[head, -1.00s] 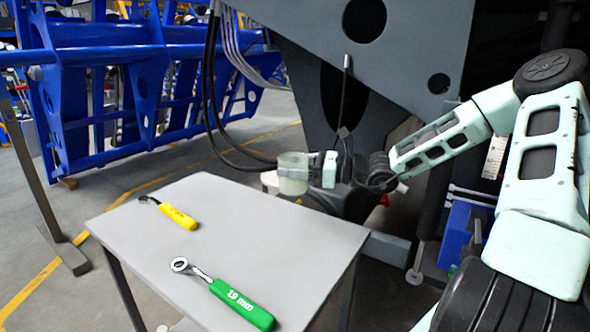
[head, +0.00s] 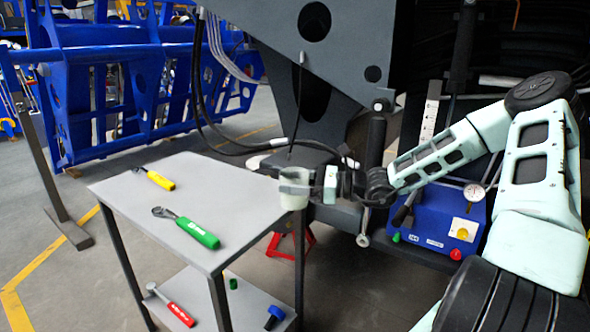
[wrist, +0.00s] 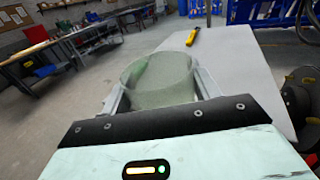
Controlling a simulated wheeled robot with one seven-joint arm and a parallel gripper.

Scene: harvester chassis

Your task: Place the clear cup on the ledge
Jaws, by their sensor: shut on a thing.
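The clear cup (head: 294,188) is a pale, see-through cup held upright in my gripper (head: 300,187). My gripper is shut on its sides, and the cup also shows between the two fingers in the wrist view (wrist: 160,80). In the head view the cup is by the right edge of the grey table, at about the height of its top. The dark grey chassis (head: 345,50) rises behind the cup. I cannot tell which of its surfaces is the ledge.
The grey table (head: 215,185) bears a yellow-handled tool (head: 160,181) and a green-handled wrench (head: 197,232). Its lower shelf holds a red-handled tool (head: 178,312) and small parts. A blue box with a gauge (head: 440,225) stands right of the chassis. Hoses (head: 203,105) hang behind the table.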

